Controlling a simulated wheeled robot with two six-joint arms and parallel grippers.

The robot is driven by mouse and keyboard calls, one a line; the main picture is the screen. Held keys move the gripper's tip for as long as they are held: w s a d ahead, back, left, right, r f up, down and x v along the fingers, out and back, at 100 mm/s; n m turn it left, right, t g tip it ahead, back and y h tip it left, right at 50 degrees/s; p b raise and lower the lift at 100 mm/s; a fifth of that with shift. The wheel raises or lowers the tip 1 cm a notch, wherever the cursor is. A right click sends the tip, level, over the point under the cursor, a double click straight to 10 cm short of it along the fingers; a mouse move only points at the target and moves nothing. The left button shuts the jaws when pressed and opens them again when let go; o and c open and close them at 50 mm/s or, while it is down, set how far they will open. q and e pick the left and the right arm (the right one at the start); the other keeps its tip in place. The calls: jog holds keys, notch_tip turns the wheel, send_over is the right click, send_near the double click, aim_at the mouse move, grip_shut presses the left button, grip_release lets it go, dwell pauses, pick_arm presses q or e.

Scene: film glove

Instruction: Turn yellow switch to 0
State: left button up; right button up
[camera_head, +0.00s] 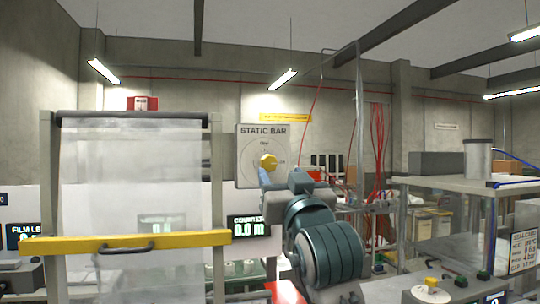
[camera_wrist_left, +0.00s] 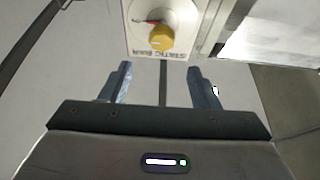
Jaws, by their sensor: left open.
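The yellow switch (camera_head: 268,161) is a round knob on the light STATIC BAR panel (camera_head: 248,176), which has a printed dial. The dial marks are too small to read surely. In the left wrist view the yellow knob (camera_wrist_left: 161,38) shows upside down on its panel (camera_wrist_left: 134,40), with a small red mark beside it. My left gripper (camera_head: 283,177) is just below and right of the knob in the head view. In the left wrist view its fingers (camera_wrist_left: 160,84) are spread, with nothing between them, and the knob lies beyond the tips. My right gripper is not in view.
A film frame with a yellow bar (camera_head: 180,239) stands at the left. A green COUNTER display (camera_head: 249,227) is below the panel. A metal post (camera_head: 359,130) and red cables (camera_head: 377,140) are to the right, near a metal table (camera_head: 465,184).

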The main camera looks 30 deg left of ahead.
aim_at(270, 163)
pick_arm(q)
jog(key=x, duration=0.2)
jog(key=p+x, duration=0.1)
jog(key=x, duration=0.1)
jog(key=f+p+x, duration=0.1)
jog(key=x, duration=0.2)
jog(key=shift+a, duration=0.25)
jog(key=shift+w+a+r+p, duration=0.55)
jog(key=shift+r+p, duration=0.05)
jog(key=shift+p, duration=0.25)
jog(key=shift+w+a+f, duration=0.1)
jog(key=shift+w+a, duration=0.3)
jog(key=shift+a, duration=0.1)
jog(key=shift+d, duration=0.15)
jog(key=shift+c, duration=1.4)
jog(key=shift+s, duration=0.1)
jog(key=c, duration=0.7)
